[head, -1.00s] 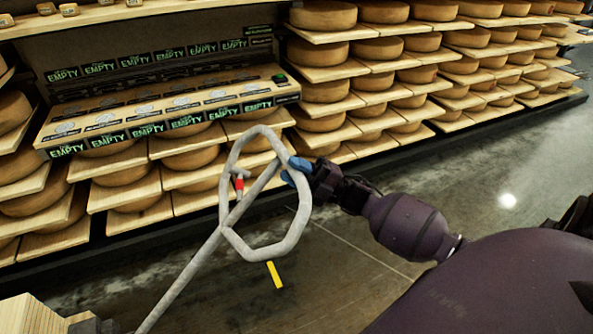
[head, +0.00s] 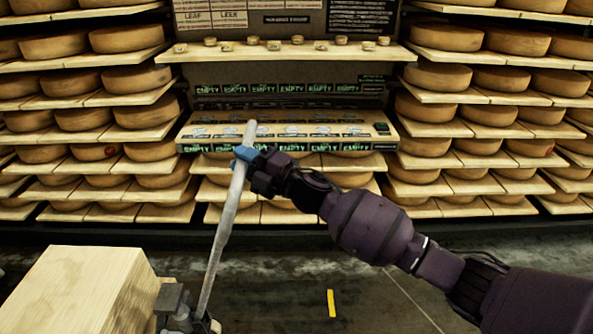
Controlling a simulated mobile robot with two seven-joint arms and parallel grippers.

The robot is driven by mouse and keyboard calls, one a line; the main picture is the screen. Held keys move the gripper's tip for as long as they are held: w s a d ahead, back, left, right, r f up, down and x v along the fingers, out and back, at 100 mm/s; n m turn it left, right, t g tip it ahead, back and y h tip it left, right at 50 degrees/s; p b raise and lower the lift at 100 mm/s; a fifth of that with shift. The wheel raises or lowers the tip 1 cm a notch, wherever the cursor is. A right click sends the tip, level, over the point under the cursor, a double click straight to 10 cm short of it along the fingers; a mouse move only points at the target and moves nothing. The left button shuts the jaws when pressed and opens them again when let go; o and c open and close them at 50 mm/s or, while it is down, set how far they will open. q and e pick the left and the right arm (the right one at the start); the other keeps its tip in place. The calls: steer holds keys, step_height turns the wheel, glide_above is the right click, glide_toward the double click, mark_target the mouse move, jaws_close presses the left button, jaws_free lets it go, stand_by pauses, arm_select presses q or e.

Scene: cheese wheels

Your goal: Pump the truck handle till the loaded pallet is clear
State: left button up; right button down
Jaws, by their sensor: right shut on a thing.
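The grey truck handle (head: 224,220) rises from the lower middle-left of the head view, leaning slightly right, and is seen nearly edge-on. My right gripper (head: 246,157), with blue fingertips, is shut on the handle near its top. At the handle's foot is the dark grey pump body (head: 174,305) of the truck. A pale wooden block-like load (head: 85,290) stands beside it at the lower left. The pallet's underside and its gap to the floor are out of view. My left gripper is not in view.
Shelves of cheese wheels (head: 495,80) fill the back wall. A wooden ledge (head: 390,134) with several "EMPTY" labels juts out behind the handle. Open dark floor (head: 270,285) with a yellow strip (head: 331,303) lies in front of the shelves.

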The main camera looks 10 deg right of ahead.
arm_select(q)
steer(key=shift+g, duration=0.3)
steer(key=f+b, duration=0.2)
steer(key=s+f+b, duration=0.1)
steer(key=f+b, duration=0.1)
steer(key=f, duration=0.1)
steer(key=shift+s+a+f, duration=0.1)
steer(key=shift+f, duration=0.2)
arm_select(e)
steer(key=w+a+r, duration=0.2)
steer(key=a, duration=0.9)
steer(key=w+a+r, duration=0.3)
steer(key=a, duration=0.9)
steer(key=shift+w+a, duration=0.3)
steer(key=shift+w, duration=0.05)
steer(key=c, duration=0.9)
jaws_free()
steer(key=shift+d+f, duration=0.1)
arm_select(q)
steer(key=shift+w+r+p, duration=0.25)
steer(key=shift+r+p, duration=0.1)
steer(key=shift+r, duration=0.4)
arm_select(e)
steer(key=v, duration=1)
steer(key=shift+s+d, duration=0.2)
steer(key=shift+d, duration=0.05)
